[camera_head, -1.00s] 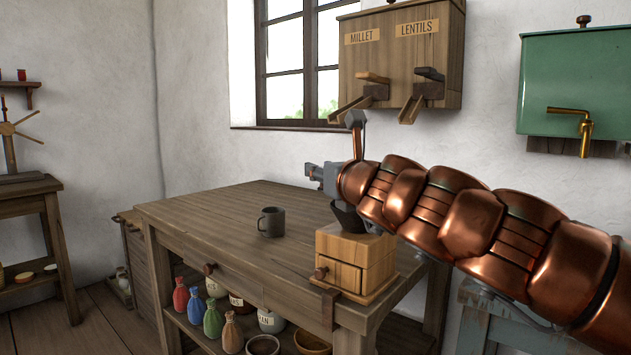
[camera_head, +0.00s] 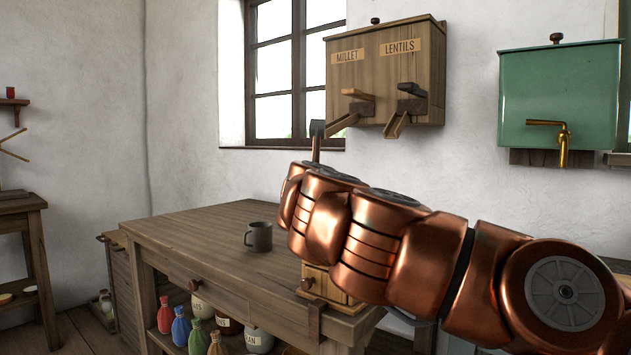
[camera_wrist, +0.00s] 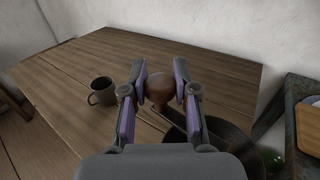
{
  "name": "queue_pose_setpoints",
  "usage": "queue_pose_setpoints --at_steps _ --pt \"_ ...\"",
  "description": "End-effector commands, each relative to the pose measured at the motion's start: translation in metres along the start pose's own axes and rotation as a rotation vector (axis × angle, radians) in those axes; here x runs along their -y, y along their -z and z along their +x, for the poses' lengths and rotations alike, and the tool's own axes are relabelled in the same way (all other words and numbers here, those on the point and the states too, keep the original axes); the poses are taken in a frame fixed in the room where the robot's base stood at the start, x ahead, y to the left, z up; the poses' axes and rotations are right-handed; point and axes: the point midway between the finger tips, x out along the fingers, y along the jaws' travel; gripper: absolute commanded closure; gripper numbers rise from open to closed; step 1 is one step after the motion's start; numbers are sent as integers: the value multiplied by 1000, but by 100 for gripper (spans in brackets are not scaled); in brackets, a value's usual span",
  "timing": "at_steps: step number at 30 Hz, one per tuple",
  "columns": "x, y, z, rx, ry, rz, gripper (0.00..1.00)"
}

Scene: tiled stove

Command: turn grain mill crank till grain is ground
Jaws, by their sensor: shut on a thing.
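The wooden grain mill (camera_head: 327,284) stands on the near right corner of the table; my arm covers most of it in the head view. In the wrist view, its dark round hopper (camera_wrist: 232,143) shows at the lower right, partly behind my gripper. The brown crank knob (camera_wrist: 158,90) sits between the two fingers of my gripper (camera_wrist: 160,80), which is shut on it. Any grain in the hopper is too dark to tell.
A dark mug (camera_head: 259,237) stands on the table (camera_head: 190,225), left of the mill; it also shows in the wrist view (camera_wrist: 102,91). The millet and lentils dispenser (camera_head: 385,75) and a green tank (camera_head: 560,95) hang on the wall. The table's far part is clear.

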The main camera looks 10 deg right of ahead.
Motion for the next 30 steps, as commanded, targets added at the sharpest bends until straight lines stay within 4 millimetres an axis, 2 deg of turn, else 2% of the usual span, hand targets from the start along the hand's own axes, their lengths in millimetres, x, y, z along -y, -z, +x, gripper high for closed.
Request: queue_pose_setpoints --at_steps 1,13,14,21,30 --pt "5 -4 0 6 13 3 100" --pt "6 -6 0 10 18 4 100" --pt "6 -6 0 10 18 3 70" --pt "3 -4 -1 8 12 2 45" --pt "2 -3 -1 5 9 1 44"
